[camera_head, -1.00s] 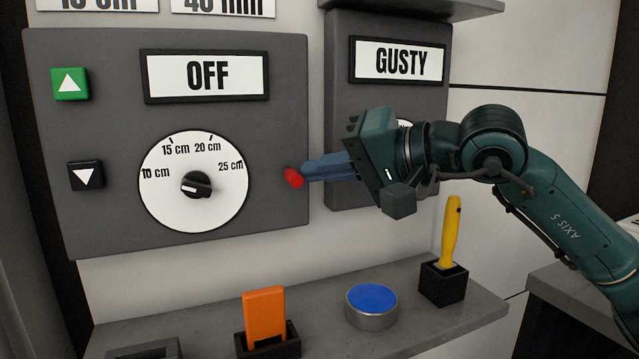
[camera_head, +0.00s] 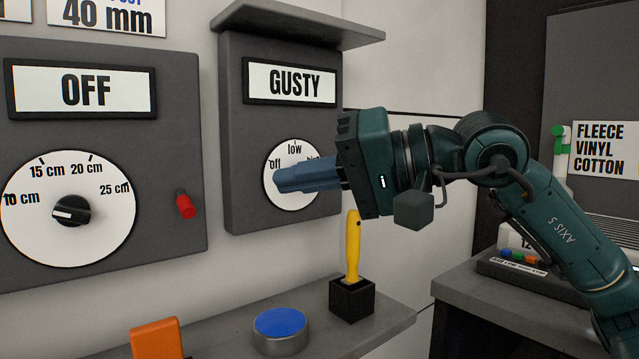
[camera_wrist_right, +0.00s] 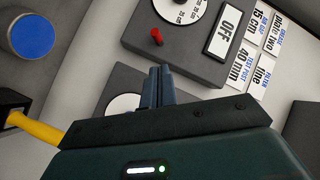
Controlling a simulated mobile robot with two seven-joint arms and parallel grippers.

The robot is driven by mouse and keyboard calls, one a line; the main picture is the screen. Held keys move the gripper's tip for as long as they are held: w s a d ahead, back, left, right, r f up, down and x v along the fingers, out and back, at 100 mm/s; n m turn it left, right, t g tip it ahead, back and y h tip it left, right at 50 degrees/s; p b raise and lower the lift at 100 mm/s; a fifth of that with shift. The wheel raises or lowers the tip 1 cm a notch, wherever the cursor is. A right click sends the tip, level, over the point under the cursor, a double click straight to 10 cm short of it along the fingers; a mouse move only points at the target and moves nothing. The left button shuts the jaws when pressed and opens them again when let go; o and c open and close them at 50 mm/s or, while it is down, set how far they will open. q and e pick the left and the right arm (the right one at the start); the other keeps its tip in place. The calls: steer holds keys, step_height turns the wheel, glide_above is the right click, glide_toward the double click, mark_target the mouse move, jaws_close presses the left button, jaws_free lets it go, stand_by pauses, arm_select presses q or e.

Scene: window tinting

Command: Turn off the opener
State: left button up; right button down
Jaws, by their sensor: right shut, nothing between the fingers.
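A grey panel (camera_head: 180,120) carries a display reading OFF (camera_head: 84,89), a white dial in cm (camera_head: 40,225) and a red switch (camera_head: 185,205). The black knob points left, toward the 10 cm side. A second panel (camera_head: 240,140) has a display reading GUSTY (camera_head: 291,83) and a smaller dial (camera_head: 297,157) with off and low marks. No label names the opener. My right gripper (camera_head: 278,181) is shut and empty, and its blue fingers cover part of the smaller dial. The right wrist view shows the fingertips (camera_wrist_right: 165,69) apart from the red switch (camera_wrist_right: 157,36). My left gripper is out of view.
Below, a shelf (camera_head: 235,325) holds an orange block (camera_head: 157,339), a blue-topped round tin (camera_head: 280,330) and a yellow-handled tool (camera_head: 353,250) in a black holder (camera_head: 351,299). A ledge (camera_head: 300,25) juts out above the GUSTY panel. A counter (camera_head: 465,295) stands at right.

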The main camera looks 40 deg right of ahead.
steer(key=shift+b+v, duration=0.4)
steer(key=shift+v, duration=0.85)
